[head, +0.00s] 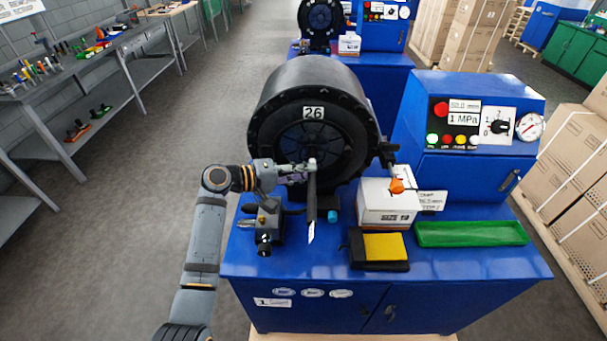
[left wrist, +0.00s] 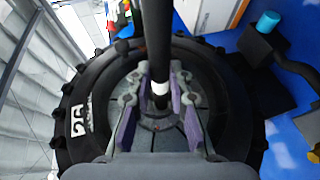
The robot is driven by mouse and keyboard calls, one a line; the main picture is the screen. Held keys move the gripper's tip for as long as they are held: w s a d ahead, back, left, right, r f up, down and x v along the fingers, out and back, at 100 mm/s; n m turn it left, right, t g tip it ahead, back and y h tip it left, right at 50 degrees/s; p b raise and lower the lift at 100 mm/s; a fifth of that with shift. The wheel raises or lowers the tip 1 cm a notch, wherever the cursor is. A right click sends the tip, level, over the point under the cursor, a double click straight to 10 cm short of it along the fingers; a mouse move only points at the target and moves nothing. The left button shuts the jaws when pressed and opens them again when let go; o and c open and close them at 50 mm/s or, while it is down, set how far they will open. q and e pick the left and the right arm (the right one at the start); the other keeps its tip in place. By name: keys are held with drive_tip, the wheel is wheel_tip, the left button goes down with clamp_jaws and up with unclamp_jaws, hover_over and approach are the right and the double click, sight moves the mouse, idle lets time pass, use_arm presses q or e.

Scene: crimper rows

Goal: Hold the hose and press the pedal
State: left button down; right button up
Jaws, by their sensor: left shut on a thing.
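My left gripper (head: 297,168) reaches in from the left and is shut on the black hose (head: 312,195) in front of the crimper's round head (head: 272,108). The hose points down toward the front, with a pale lower end. In the left wrist view, my left gripper (left wrist: 160,92) has its purple-lined fingers on both sides of the hose (left wrist: 157,38), near a white band. The pedal (head: 384,247), yellow on a black base, lies on the blue bench top to the right of the hose. Nothing touches it. My right gripper is not in view.
A green tray (head: 470,233) lies to the right. A small metal fixture (head: 266,224) stands left of the hose. The bench's front strip is clear.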

use_arm(q)
drive_tip(key=shift+w, duration=0.3)
drive_tip(key=shift+s, duration=0.15)
idle(0.3)
drive_tip(key=c, duration=1.7)
unclamp_jaws()
drive_tip(key=shift+c, duration=0.2)
clamp_jaws()
